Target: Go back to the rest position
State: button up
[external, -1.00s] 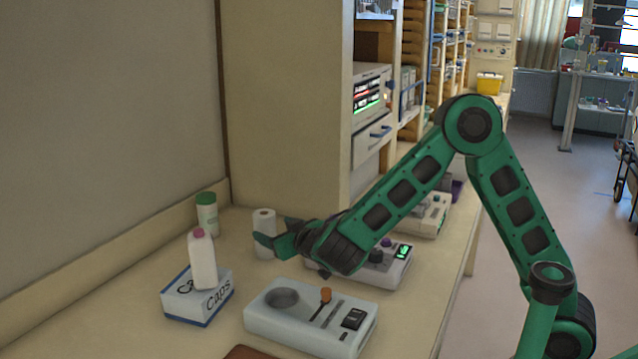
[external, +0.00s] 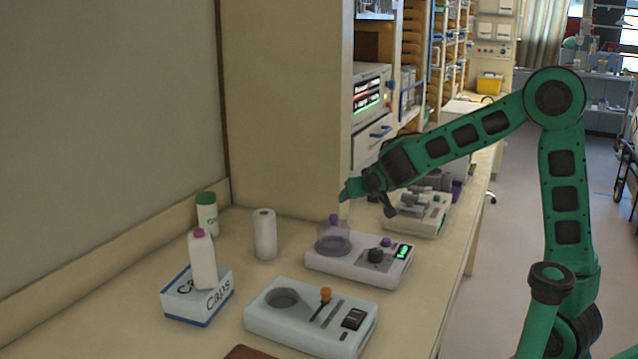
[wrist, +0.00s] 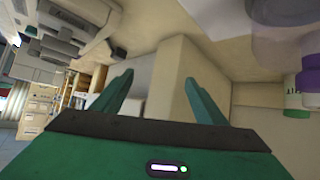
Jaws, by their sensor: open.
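My gripper (external: 345,192) is at the end of the green arm, raised above the counter. It is just above and a little right of a purple-capped clear vessel (external: 333,238) and appears apart from it. In the wrist view my gripper's two green fingers (wrist: 158,98) are spread apart with nothing between them. The vessel stands on a white device (external: 345,265) with a dark knob and a lit green display.
A second white device (external: 275,325) with an orange-topped item lies in front. A white roll (external: 265,235), a green-lidded container (external: 207,213), and a white bottle (external: 202,260) on a Caps box (external: 185,300) stand left. A tall cabinet (external: 285,110) rises behind.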

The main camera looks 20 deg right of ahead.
jog(key=s+d+f+m+g+h, duration=0.1)
jog(key=s+d+g, duration=0.1)
jog(key=s+d, duration=0.55)
jog(key=s+d+f+m+g+h, duration=0.15)
jog(key=s+d, duration=0.35)
jog(key=d, duration=0.6)
jog(key=s+d+f+m+g, duration=0.1)
jog(key=s+d+g, duration=0.2)
jog(key=s+d, duration=0.5)
jog(key=s+d+f+m+g+y, duration=0.1)
jog(key=s+d+g+y, duration=0.1)
jog(key=s, duration=0.9)
jog(key=s+d+f+m+g+y, duration=0.1)
jog(key=s+d+f+g+y, duration=0.1)
jog(key=s, duration=0.8)
jog(key=shift+s+d+f, duration=0.3)
jog(key=shift+s+d, duration=0.1)
jog(key=shift+d, duration=0.1)
jog(key=shift+m+g, duration=0.25)
